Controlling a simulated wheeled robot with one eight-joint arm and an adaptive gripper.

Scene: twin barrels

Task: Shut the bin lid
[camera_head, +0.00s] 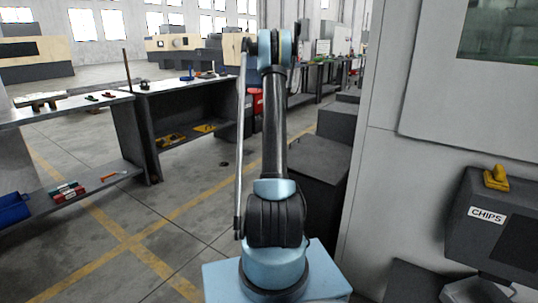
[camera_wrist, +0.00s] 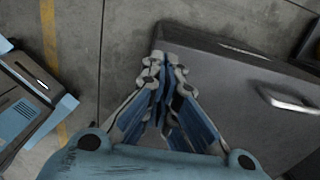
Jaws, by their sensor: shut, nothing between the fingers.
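My gripper (camera_wrist: 165,65) is shut and empty, its fingertips together in the wrist view. Below and beside it is a dark grey panel (camera_wrist: 225,95) with a metal handle (camera_wrist: 290,101) at its right. I cannot tell whether this panel is the bin lid, or whether the fingers touch it. In the head view a dark grey box (camera_head: 318,172) with a flat top stands on the floor just right of my arm, partly hidden by it. It may be the bin; its lid's position is unclear. My gripper cannot be made out in the head view.
A grey machine cabinet (camera_head: 384,170) stands close on the right, with a dark box marked CHIPS (camera_head: 468,225) and a yellow item on it. Dark workbenches (camera_head: 190,95) stand at left and behind. The floor (camera_head: 190,200) at left front is clear.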

